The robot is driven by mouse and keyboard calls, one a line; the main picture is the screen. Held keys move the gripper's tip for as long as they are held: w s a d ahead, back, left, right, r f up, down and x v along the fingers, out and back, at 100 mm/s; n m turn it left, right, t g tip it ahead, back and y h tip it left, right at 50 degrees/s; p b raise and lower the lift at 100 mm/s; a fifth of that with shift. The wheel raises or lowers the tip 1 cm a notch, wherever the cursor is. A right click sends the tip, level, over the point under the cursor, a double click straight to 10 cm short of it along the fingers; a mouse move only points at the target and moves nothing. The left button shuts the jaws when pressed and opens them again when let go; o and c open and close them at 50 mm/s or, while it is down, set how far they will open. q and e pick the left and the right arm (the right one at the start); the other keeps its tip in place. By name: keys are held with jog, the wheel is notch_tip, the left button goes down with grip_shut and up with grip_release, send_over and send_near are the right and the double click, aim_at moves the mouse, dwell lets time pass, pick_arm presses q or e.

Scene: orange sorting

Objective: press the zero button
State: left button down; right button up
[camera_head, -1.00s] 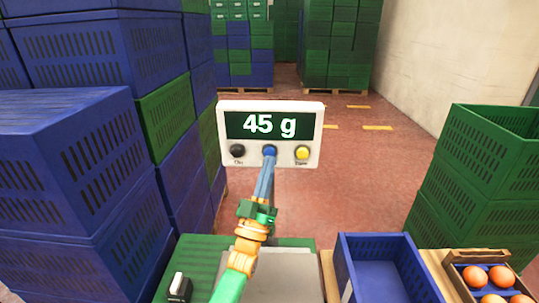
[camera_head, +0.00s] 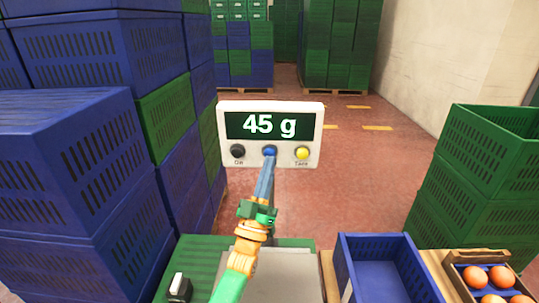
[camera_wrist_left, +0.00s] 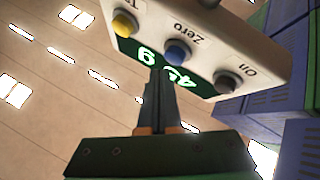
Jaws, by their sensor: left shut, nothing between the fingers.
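The scale's display box (camera_head: 228,108) stands upright in the middle of the head view, and its screen reads 45 g. Under the screen sit a black On button (camera_head: 237,151), a blue button (camera_head: 270,151) and a yellow Tare button (camera_head: 302,153). In the left wrist view the blue button (camera_wrist_left: 177,52) is labelled Zero. My left gripper (camera_head: 267,163) is shut and empty, its tips just below the blue button; I cannot tell whether they touch it. The left gripper also shows in the left wrist view (camera_wrist_left: 164,74). My right gripper is not in view.
A grey weighing plate (camera_head: 285,275) lies below the display. A blue crate (camera_head: 375,240) stands to its right, then a box (camera_head: 456,262) of oranges. Stacked blue crates (camera_head: 60,130) fill the left, and green crates (camera_head: 490,150) stand at right.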

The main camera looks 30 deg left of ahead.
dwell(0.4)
pick_arm(q)
jog(key=shift+w+a+b, duration=0.2)
jog(key=shift+w+b, duration=0.2)
jog(key=shift+w+a+b, duration=0.25)
jog(key=shift+w+b, duration=0.2)
jog(key=shift+b, duration=0.1)
dwell(0.6)
jog(key=shift+s+r, duration=0.1)
jog(key=shift+s+d+p, duration=0.45)
jog(key=shift+s+p, duration=0.3)
jog(key=shift+p, duration=0.05)
